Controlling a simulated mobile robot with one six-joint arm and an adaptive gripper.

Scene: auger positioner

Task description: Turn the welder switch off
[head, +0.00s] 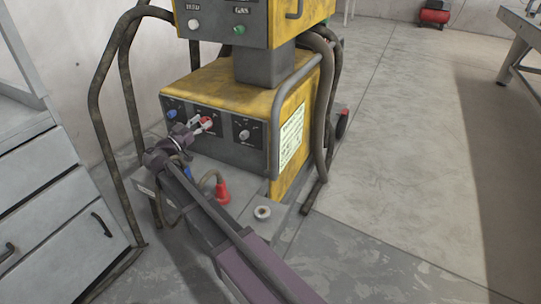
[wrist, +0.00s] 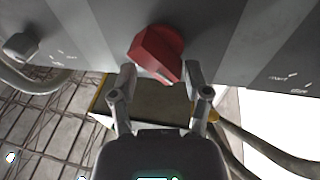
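The welder (head: 215,90) is a yellow box with a dark grey front panel. Its red rotary switch (head: 207,122) sits in the middle of that panel, and my gripper (head: 201,127) is right at it. In the wrist view the red switch (wrist: 157,50) has a handle slanting down to the right. My gripper (wrist: 160,75) is open there, with one finger on each side of the handle's lower end. A gap shows at the left finger; the right finger is close to the handle, and I cannot tell whether it touches.
A red plug (head: 222,192) stands on the base below.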

